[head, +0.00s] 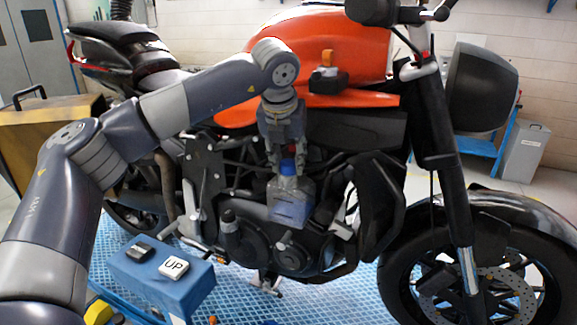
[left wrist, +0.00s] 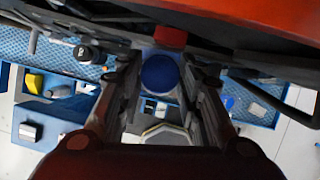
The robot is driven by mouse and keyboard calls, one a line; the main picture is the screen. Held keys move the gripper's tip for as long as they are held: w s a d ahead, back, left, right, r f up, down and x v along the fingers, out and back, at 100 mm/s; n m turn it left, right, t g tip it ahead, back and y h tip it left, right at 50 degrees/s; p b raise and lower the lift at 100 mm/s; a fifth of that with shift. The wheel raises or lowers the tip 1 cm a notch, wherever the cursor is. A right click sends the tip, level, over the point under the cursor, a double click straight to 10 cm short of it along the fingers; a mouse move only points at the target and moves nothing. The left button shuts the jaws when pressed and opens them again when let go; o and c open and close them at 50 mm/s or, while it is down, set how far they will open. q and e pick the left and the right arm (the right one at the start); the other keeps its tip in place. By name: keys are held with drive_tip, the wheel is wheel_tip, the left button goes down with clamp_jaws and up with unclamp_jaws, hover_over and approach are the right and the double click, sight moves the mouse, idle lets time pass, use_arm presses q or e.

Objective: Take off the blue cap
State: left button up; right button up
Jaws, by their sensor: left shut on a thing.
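The blue cap (head: 288,167) is on top of a clear bottle (head: 291,202) with a blue lower part, in front of the motorcycle's engine. The bottle looks slightly tilted in the head view. My left gripper (head: 287,152) points down from above and is shut on the cap. In the left wrist view the round blue cap (left wrist: 160,73) shows between the two fingers (left wrist: 162,85). The fingers partly hide the cap's sides in the head view. What the bottle rests on cannot be told. My right gripper is not in view.
The motorcycle's orange tank (head: 350,55) and engine (head: 255,240) stand close behind my left arm. The fork (head: 448,170) and front wheel (head: 490,275) are at right.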

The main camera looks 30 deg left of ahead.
sight(290, 159)
use_arm(q)
drive_tip(key=shift+r+b, duration=0.35)
drive_tip(key=shift+r, duration=0.1)
wheel_tip(290, 159, up, 2)
drive_tip(key=shift+r+b, duration=0.15)
drive_tip(key=shift+b, duration=0.4)
drive_tip(key=s+d+r+b, duration=0.1)
drive_tip(key=s+d+b, duration=0.2)
drive_tip(key=s, duration=0.4)
drive_tip(key=s+d+b, duration=0.2)
drive_tip(key=s+b, duration=0.1)
drive_tip(key=s, duration=0.5)
drive_tip(key=shift+d+r, duration=0.4)
drive_tip(key=shift+f, duration=0.1)
